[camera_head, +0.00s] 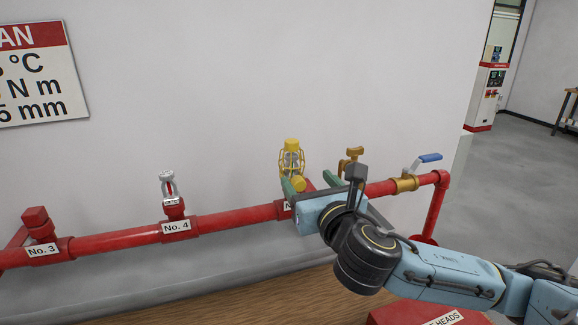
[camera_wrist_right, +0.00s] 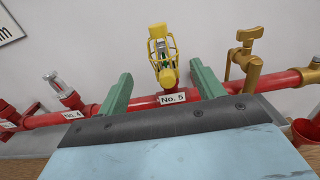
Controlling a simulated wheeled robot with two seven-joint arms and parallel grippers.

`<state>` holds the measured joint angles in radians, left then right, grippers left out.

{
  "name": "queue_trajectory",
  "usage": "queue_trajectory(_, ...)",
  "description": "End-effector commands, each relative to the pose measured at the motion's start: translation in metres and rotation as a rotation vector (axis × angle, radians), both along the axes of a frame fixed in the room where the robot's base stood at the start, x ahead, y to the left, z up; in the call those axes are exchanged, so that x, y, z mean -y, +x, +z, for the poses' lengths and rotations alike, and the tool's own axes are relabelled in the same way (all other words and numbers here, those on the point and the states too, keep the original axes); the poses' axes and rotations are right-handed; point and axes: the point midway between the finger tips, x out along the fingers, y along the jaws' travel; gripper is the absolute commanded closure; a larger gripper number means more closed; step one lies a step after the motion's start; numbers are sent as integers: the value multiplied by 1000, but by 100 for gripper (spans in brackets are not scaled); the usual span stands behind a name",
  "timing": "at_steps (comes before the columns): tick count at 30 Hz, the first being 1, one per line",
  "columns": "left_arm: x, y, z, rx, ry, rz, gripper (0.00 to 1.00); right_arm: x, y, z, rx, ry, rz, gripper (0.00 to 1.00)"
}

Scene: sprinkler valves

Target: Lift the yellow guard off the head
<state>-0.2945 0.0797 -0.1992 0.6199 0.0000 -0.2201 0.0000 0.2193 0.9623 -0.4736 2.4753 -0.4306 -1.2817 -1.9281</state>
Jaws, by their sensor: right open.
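The yellow guard (camera_head: 291,153) is a wire cage with a solid cap on top. It stands over the sprinkler head at the tee marked No. 5 on the red pipe. In the right wrist view the guard (camera_wrist_right: 160,47) is upright, and a bit of the silver and green head (camera_wrist_right: 163,54) shows inside it. My right gripper (camera_head: 309,182) is open, its green fingers in front of the guard. In the right wrist view the fingers (camera_wrist_right: 158,80) lie to either side of the guard, apart from it. My left gripper is not in view.
A bare sprinkler head (camera_head: 168,187) stands at No. 4, and a red plug (camera_head: 36,222) at No. 3. A brass valve (camera_head: 351,163) is close right of my right gripper. A blue-handled valve (camera_head: 410,180) is farther right. The wall is close behind the pipe (camera_head: 117,239).

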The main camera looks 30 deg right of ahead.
Motion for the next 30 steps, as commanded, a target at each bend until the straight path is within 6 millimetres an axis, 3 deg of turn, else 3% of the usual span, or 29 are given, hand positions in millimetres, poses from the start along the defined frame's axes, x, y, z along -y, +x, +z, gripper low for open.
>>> queue_trajectory(2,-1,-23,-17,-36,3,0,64,2,8,-4,6,4,0,33)
queue_trajectory(5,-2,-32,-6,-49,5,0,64,8,29,2,1,3,-3,33)
queue_trajectory(9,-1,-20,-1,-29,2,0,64,13,49,2,0,4,-1,33)
queue_trajectory(15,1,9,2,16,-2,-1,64,16,62,1,-1,4,0,33)
queue_trajectory(25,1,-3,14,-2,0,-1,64,30,101,3,-1,4,-1,33)
queue_trajectory(30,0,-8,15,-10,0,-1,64,31,109,2,-1,3,0,33)
